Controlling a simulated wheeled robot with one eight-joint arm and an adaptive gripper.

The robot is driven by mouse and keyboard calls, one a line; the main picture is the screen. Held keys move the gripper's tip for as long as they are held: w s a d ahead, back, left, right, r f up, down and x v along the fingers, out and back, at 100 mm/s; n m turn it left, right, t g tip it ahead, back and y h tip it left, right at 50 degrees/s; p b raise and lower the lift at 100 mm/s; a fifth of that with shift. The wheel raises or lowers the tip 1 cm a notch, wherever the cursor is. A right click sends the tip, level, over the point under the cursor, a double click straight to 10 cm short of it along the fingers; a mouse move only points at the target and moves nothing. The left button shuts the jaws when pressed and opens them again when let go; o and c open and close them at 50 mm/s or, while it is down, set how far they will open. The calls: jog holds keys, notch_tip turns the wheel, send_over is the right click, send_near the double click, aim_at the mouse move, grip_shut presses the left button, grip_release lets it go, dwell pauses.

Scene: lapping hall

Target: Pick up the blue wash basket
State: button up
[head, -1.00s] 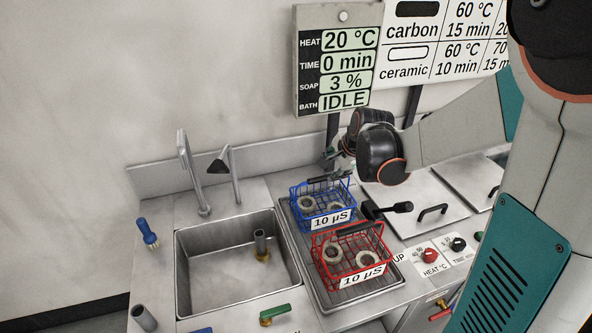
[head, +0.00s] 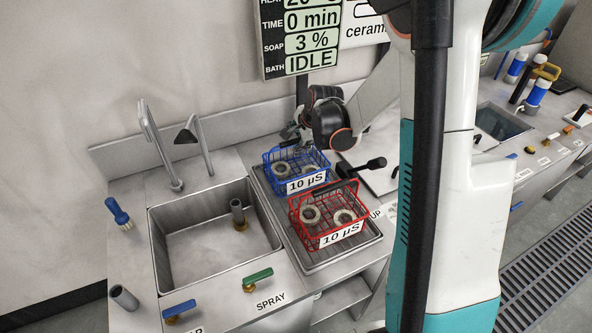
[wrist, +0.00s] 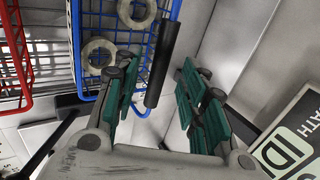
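The blue wash basket (head: 272,172) sits upright on the metal drain tray right of the sink, with pale rings inside and a "10 µS" label. My gripper (head: 289,138) is at its back edge, close above its dark handle. In the wrist view the blue basket (wrist: 98,78) is at the upper left, and its black handle (wrist: 163,62) shows between the two teal-padded fingers of my open gripper (wrist: 160,92). The fingers stand apart on both sides of the handle. I cannot tell whether either touches it.
A red basket (head: 296,207) with rings and a "10 µS" label stands just in front of the blue one on the same tray (head: 312,265). The sink (head: 200,250) is to the left. A black lever (head: 362,168) is close on the right. The wall display (head: 300,38) hangs behind.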

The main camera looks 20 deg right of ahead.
aim_at(297, 140)
jog(key=b+x, duration=0.1)
jog(key=x, duration=0.3)
jog(key=shift+d, duration=0.1)
jog(key=shift+s, duration=0.1)
jog(key=shift+c, duration=0.6)
grip_shut()
jog(key=shift+r, duration=0.1)
